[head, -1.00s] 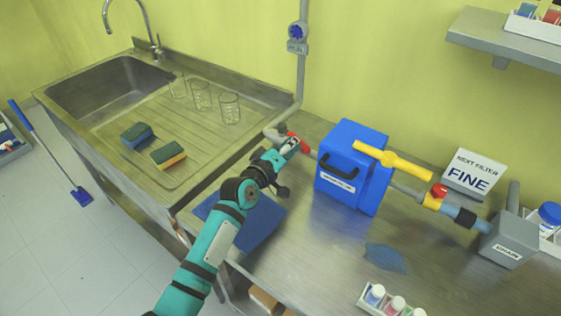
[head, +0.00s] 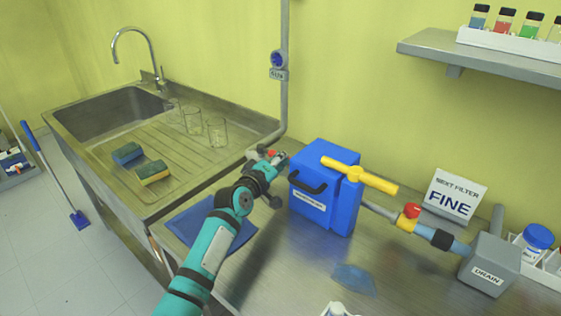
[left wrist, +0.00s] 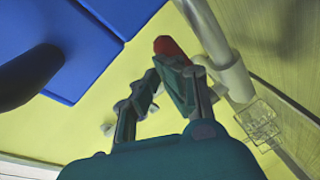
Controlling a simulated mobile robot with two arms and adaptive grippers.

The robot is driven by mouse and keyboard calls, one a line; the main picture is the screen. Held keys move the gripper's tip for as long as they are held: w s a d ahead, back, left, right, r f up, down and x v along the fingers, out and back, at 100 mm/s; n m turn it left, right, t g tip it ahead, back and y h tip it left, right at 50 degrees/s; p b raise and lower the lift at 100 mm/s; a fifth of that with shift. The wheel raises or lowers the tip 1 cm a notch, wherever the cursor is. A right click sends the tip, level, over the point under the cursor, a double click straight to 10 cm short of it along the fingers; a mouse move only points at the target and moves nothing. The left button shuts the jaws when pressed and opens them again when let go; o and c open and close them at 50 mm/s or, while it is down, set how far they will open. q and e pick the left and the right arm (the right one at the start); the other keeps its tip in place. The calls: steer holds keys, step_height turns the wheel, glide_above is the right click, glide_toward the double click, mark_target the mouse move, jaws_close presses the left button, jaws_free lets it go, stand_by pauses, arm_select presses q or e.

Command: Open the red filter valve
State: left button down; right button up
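A small red valve handle (head: 272,153) shows at the pipe just left of the blue filter housing (head: 318,202); my left gripper partly hides it. In the left wrist view the red handle (left wrist: 166,46) lies just beyond the fingertips, close to the right-hand finger. My left gripper (head: 281,159) is at the handle, beside the housing's left side. In the left wrist view its fingertips (left wrist: 160,72) meet or nearly meet, and I see nothing held between them. I cannot tell whether they touch the handle. My right gripper is not in view.
A grey vertical pipe (head: 284,105) rises behind the gripper. Glasses (head: 217,132) stand on the sink's drainboard to the left.

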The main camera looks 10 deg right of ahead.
arm_select(q)
steer(key=v, duration=1.2)
stand_by(0.6)
